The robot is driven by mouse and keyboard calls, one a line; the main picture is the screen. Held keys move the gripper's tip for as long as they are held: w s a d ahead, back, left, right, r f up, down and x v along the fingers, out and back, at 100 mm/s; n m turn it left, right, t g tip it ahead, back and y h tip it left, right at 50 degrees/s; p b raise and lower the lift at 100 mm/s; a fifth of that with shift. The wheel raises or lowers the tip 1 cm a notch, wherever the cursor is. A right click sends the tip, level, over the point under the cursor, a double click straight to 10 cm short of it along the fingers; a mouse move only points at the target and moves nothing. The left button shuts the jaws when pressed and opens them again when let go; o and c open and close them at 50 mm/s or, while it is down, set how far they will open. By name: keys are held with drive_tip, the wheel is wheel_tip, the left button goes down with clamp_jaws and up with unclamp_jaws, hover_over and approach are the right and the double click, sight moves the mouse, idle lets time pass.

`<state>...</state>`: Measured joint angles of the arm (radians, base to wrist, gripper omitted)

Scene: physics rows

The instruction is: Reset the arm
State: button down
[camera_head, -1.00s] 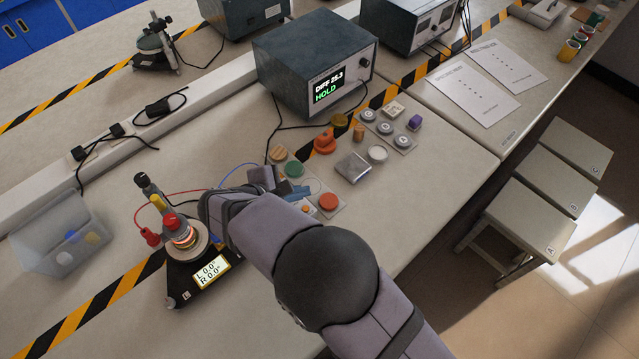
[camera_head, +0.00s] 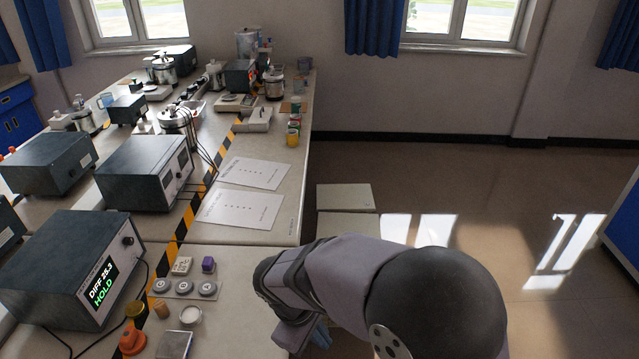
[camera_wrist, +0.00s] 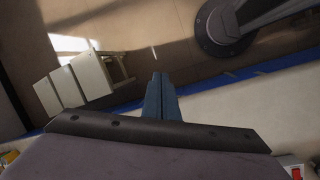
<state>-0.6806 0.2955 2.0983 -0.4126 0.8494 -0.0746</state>
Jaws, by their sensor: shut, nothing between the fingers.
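My gripper (camera_wrist: 159,82) shows in the wrist view as two blue fingers pressed together with nothing between them. In the head view only a small blue part of the gripper (camera_head: 320,336) shows at the bottom, largely hidden behind my bent arm. It is over the right front edge of the workbench (camera_head: 235,262), apart from the objects on it.
A grey meter (camera_head: 60,275) reading DIFF 25.3 HOLD stands at left. A plate with round grey pieces (camera_head: 184,288), a purple block (camera_head: 208,265) and an orange knob (camera_head: 131,341) are nearby. Stools (camera_head: 345,197) stand right of the bench; they also show in the wrist view (camera_wrist: 75,85).

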drive_tip(key=s+d+m+g+y, duration=0.1)
drive_tip(key=s+d+m, duration=0.3)
drive_tip(key=d+m, duration=0.2)
drive_tip(key=s+d+m+y, duration=0.2)
drive_tip(key=s+d+m, duration=0.3)
drive_tip(key=d, duration=0.4)
drive_tip(key=shift+d+r+m+g, duration=0.3)
drive_tip(key=shift+m+g, duration=0.1)
drive_tip(key=shift+m, duration=0.1)
drive_tip(key=shift+a, duration=0.1)
idle(0.8)
